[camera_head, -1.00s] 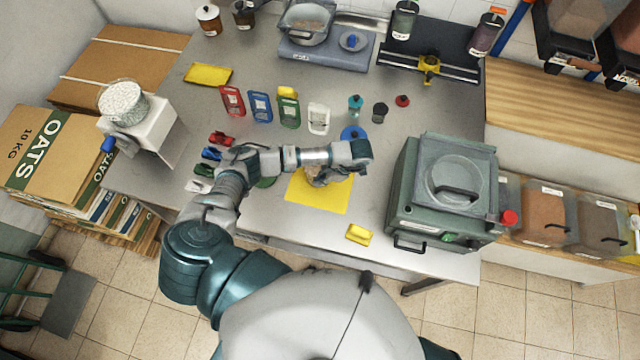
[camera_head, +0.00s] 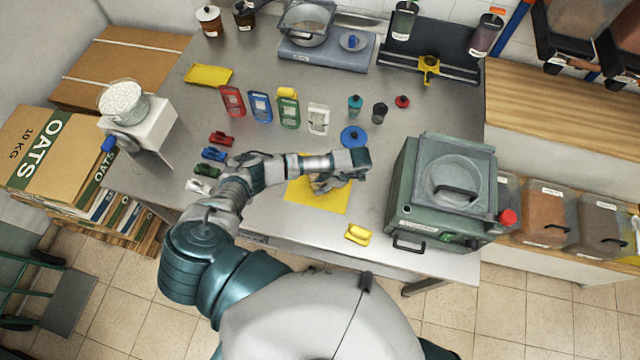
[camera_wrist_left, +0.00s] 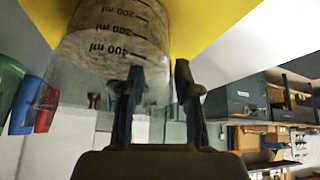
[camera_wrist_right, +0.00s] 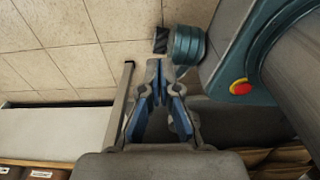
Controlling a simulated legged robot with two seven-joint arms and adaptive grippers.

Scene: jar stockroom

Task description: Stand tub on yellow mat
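The clear tub (camera_wrist_left: 100,45), with printed millilitre marks and pale grainy contents, shows in the left wrist view. It appears upright, its base against the yellow mat (camera_wrist_left: 205,20); that picture is upside down. The mat (camera_head: 318,202) lies near the table's front edge in the head view, where my left arm and hand largely hide the tub. My left gripper (camera_wrist_left: 158,75) is at the tub's side wall, its fingers apart; I cannot tell whether one is inside the rim. My right gripper (camera_wrist_right: 160,68) has its fingertips together, empty, above the floor beside the table.
A green-grey box machine (camera_head: 440,195) stands right of the mat. A blue lid (camera_head: 353,136) is behind my left wrist. Coloured holders (camera_head: 260,106) and clips (camera_head: 213,154) stand to the left. A white scale with a bowl (camera_head: 140,125) is farther left.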

